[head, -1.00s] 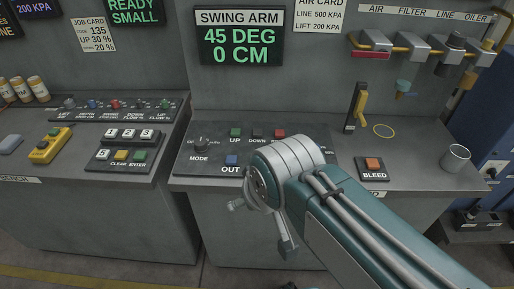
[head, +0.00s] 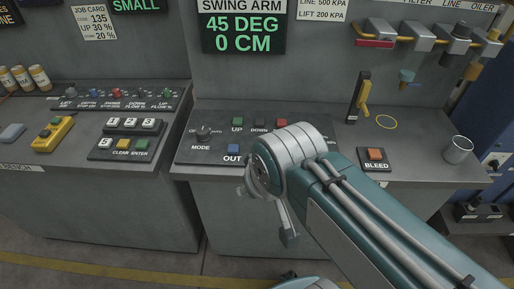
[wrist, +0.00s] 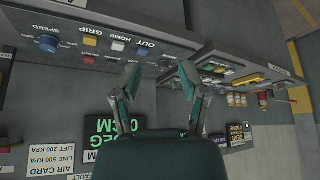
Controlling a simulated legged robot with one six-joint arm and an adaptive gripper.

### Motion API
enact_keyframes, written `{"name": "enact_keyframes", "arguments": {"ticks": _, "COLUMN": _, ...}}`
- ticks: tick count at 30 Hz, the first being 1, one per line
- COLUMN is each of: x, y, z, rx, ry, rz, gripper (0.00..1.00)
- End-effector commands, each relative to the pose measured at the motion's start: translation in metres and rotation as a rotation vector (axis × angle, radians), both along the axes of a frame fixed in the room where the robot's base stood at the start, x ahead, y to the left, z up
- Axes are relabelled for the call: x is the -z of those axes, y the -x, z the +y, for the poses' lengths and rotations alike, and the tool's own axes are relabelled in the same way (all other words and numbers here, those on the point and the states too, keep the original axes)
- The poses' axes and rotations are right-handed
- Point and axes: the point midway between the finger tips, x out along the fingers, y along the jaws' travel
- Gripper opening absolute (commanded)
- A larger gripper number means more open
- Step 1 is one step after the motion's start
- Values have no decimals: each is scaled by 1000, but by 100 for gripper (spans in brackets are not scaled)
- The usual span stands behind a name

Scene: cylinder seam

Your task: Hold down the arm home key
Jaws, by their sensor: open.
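The white arm home key (wrist: 117,45), beside the word HOME, sits between a yellow grip key (wrist: 90,40) and a blue out key (wrist: 143,50) on a dark key panel. In the head view my arm hides the home key; the blue out key (head: 233,149) shows just left of my wrist. My gripper (wrist: 160,83) is open and empty, with its two teal-tipped fingers apart in the wrist view. Its fingers look clear of the home key there. The swing arm display (head: 242,34) reads 45 DEG and 0 CM.
Green (head: 238,122) and red (head: 281,123) keys and a mode knob (head: 203,132) share the panel. An orange bleed button (head: 375,154), a yellow-handled lever (head: 363,98) and a metal cup (head: 459,149) stand to the right. Another keypad console (head: 127,137) is at left.

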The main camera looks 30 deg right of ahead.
Motion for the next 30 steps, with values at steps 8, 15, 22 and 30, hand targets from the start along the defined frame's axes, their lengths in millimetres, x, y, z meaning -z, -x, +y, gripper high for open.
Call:
{"name": "enact_keyframes", "arguments": {"ticks": 8, "x": 0, "y": 0, "z": 0, "rx": 0, "ry": 0, "rz": 0, "gripper": 0}}
{"name": "enact_keyframes", "arguments": {"ticks": 15, "x": 0, "y": 0, "z": 0, "rx": 0, "ry": 0, "rz": 0, "gripper": 0}}
{"name": "enact_keyframes", "arguments": {"ticks": 22, "x": 0, "y": 0, "z": 0, "rx": 0, "ry": 0, "rz": 0, "gripper": 0}}
{"name": "enact_keyframes", "arguments": {"ticks": 30, "x": 0, "y": 0, "z": 0, "rx": 0, "ry": 0, "rz": 0, "gripper": 0}}
